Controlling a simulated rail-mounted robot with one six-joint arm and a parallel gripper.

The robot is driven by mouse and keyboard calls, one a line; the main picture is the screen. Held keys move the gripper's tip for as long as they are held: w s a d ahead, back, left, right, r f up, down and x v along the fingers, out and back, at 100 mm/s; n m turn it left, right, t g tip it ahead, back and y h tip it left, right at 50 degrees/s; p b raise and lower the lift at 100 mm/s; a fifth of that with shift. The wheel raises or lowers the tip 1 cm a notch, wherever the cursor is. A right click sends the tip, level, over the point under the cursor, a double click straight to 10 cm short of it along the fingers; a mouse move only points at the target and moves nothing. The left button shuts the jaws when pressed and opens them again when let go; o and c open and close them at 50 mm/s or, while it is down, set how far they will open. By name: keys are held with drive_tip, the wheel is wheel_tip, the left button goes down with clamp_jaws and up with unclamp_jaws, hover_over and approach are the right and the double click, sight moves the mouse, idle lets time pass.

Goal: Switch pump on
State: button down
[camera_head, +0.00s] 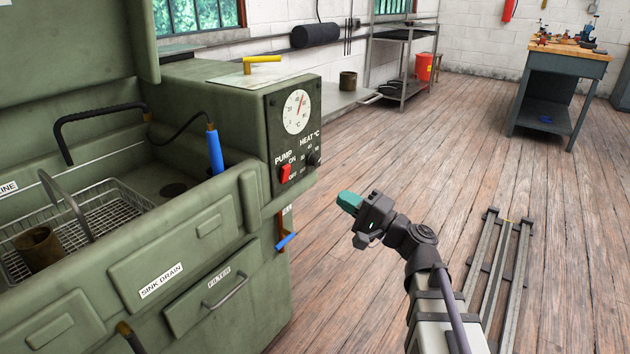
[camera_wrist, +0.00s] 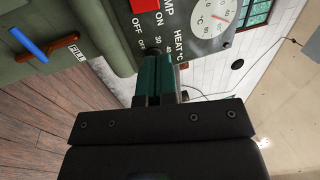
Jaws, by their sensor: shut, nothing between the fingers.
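The red pump switch (camera_head: 286,173) sits on the dark control panel of the green parts washer, between the ON and OFF marks. It also shows at the top of the wrist view (camera_wrist: 145,5), partly cut off. My gripper (camera_head: 349,202) is to the right of the panel and a little below the switch, apart from it in the head view. Its teal fingers (camera_wrist: 155,66) are shut with nothing held. In the wrist view they point toward the panel near the heat knob (camera_wrist: 153,51), which they partly hide. I cannot tell the switch's setting for sure.
A round temperature gauge (camera_head: 297,112) and heat knob (camera_head: 314,158) share the panel. A blue-handled valve (camera_head: 287,241) sticks out below it. The washer's basin holds a wire basket (camera_head: 100,222) and a brown cup (camera_head: 38,248). Wooden floor to the right is mostly clear.

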sight(285, 174)
drive_tip(key=p+x, duration=0.3)
drive_tip(key=x, duration=1)
drive_tip(key=shift+w+a+r, duration=0.1)
drive_tip(key=shift+w+a, duration=0.05)
drive_tip(key=shift+a, duration=0.1)
drive_tip(key=shift+a+r, duration=0.1)
